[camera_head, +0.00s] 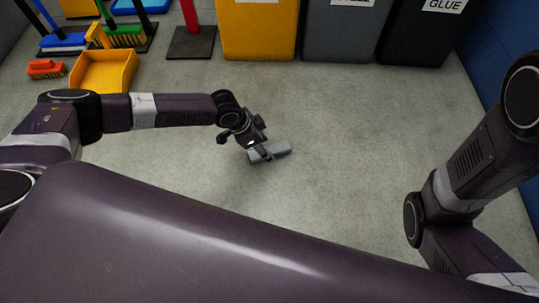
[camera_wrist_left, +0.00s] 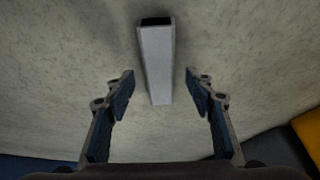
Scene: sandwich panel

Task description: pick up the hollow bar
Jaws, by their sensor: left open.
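The hollow bar is a short grey square tube (camera_head: 278,150) lying on the concrete floor near the middle of the head view. In the left wrist view the hollow bar (camera_wrist_left: 156,58) points away from me, with its dark open end at the far side. My left gripper (camera_head: 258,152) is above the bar's left end and hides part of it. In the left wrist view my left gripper (camera_wrist_left: 158,98) is open, with one blue-padded finger on each side of the bar's near end. A gap shows between each finger and the bar. My right gripper is not in view; only my right arm shows.
A yellow bin (camera_head: 257,30), a grey bin (camera_head: 342,35) and a black bin (camera_head: 420,38) stand along the back. A yellow dustpan (camera_head: 103,72), an orange brush (camera_head: 46,69) and brooms are at the back left. The floor around the bar is clear.

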